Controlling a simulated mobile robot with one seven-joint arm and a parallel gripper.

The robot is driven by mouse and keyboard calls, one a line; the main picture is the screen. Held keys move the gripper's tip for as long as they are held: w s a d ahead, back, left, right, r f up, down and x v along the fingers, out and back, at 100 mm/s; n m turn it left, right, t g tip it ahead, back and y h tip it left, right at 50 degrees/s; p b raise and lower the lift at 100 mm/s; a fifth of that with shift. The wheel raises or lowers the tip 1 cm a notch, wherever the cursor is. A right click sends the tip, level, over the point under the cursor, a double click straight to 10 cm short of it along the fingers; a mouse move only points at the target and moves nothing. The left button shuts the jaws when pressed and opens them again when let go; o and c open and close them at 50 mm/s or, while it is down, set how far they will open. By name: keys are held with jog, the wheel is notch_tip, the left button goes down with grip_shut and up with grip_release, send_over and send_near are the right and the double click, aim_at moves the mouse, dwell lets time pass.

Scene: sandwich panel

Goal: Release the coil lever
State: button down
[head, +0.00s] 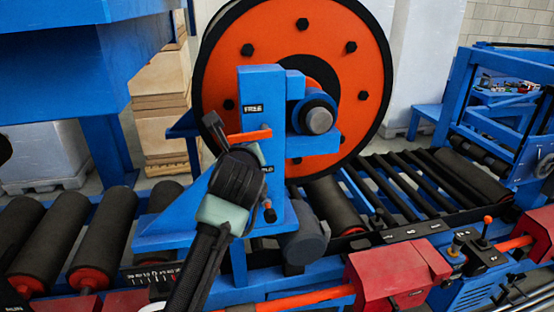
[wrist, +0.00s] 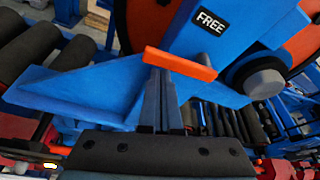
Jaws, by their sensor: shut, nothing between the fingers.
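The coil lever's orange handle (head: 249,135) sticks out level to the left on the blue upright post (head: 260,90), just below the FREE label (head: 254,109). In the wrist view the orange handle (wrist: 180,63) crosses in front of my fingertips, with the FREE label (wrist: 211,22) above it. My gripper (head: 213,125) is beside the handle, at its left and below. Its fingers (wrist: 160,72) are shut together with nothing between them. Whether they touch the handle I cannot tell. A lower label on the post is partly hidden by my wrist.
The large orange coil reel (head: 290,30) stands behind the post, with a dark hub shaft (head: 319,120) at its right. Black rollers (head: 400,180) run on both sides. A red box (head: 400,273) and a small lever panel (head: 480,250) are at the lower right.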

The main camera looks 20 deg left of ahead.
jog(key=shift+r, duration=0.3)
dwell(0.5)
